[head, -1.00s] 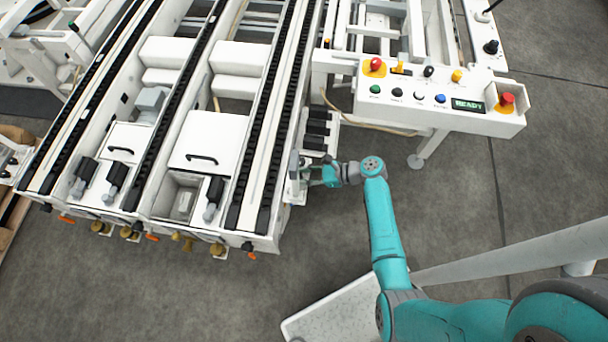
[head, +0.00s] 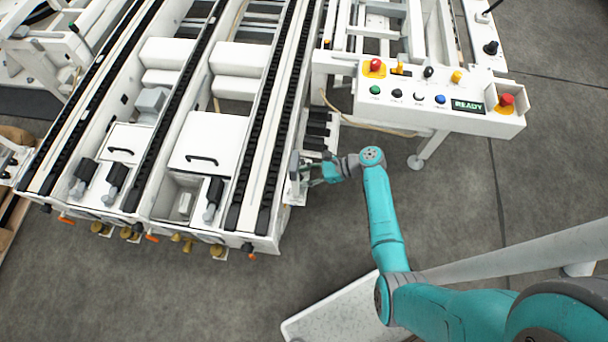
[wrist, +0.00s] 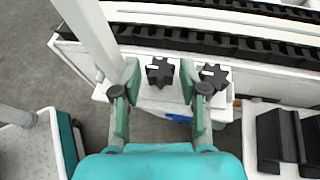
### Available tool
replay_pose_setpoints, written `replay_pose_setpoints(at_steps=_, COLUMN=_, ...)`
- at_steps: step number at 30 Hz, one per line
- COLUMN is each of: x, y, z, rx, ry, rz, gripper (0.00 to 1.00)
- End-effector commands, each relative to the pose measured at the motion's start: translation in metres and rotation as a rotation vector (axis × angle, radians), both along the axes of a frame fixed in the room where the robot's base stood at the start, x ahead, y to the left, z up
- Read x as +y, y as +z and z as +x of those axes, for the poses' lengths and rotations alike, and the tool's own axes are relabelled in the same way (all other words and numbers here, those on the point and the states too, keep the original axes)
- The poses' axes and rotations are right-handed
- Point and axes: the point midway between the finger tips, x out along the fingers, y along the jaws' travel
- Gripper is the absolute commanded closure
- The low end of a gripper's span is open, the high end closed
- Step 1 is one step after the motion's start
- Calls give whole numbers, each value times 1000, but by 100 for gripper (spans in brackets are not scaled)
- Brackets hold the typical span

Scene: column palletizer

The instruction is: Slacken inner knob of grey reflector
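Two black star-shaped knobs sit side by side on a white bracket (wrist: 160,100) in the wrist view: a left knob (wrist: 160,72) and a right knob (wrist: 214,76). My gripper (wrist: 160,66) is open. Its fingers stand either side of the left knob, with visible gaps. The right finger is between the two knobs. In the head view my gripper (head: 309,172) is at the conveyor's right side, beside a small grey upright part (head: 294,164) that may be the grey reflector. The knobs are too small to make out there. I cannot tell which knob is the inner one.
The conveyor's black chain rail (wrist: 210,43) runs just beyond the knobs. A pale post (wrist: 88,30) rises close to the left finger. Black blocks (wrist: 280,140) lie to the right. A control panel (head: 440,100) stands behind my arm. Open floor lies in front.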

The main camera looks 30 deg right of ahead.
Motion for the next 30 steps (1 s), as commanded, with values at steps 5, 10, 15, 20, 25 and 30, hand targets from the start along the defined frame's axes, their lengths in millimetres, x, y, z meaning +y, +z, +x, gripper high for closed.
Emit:
replay_pose_setpoints(at_steps=5, x=-3, y=1, z=-1, rx=0, ry=-1, rz=0, gripper=57)
replay_pose_setpoints(at_steps=10, x=-20, y=9, z=-8, rx=-1, ry=-4, rz=-1, gripper=57)
replay_pose_setpoints(at_steps=15, x=-48, y=21, z=-21, rx=-2, ry=-6, rz=-2, gripper=57)
replay_pose_setpoints(at_steps=20, x=-74, y=33, z=-33, rx=-2, ry=-5, rz=-1, gripper=57)
replay_pose_setpoints(at_steps=25, x=-92, y=41, z=-42, rx=0, ry=-3, rz=0, gripper=57)
replay_pose_setpoints(at_steps=30, x=-100, y=45, z=-46, rx=1, ry=0, rz=0, gripper=57)
